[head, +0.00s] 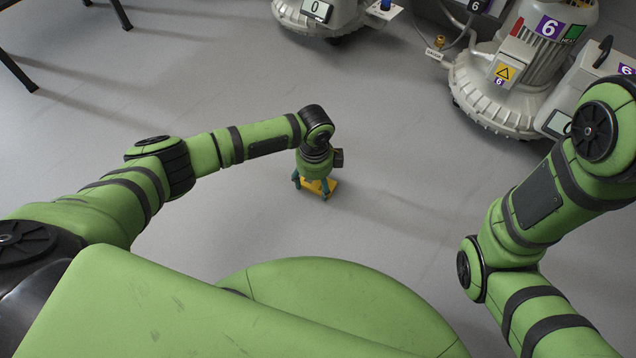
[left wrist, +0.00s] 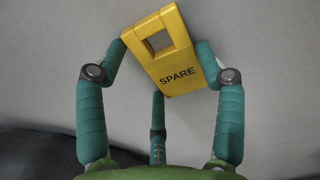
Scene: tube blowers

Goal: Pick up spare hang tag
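The spare hang tag (left wrist: 165,55) is a flat yellow plate with a square hole and the black word SPARE, tilted in the left wrist view. In the head view the yellow tag (head: 325,186) shows low at the floor, partly hidden by my left gripper (head: 312,190). The teal fingers of my left gripper (left wrist: 160,50) stand around the tag, one at each side and a third at its lower edge. The side fingertips lie close against its edges. I cannot tell whether they grip it. My right gripper is outside the views.
A grey blower (head: 530,75) marked 6 stands at the upper right, with a grey unit beside it. Another blower (head: 318,14) marked 0 is at the top. Black legs (head: 15,70) stand at the upper left. The grey floor (head: 400,215) around the tag is clear.

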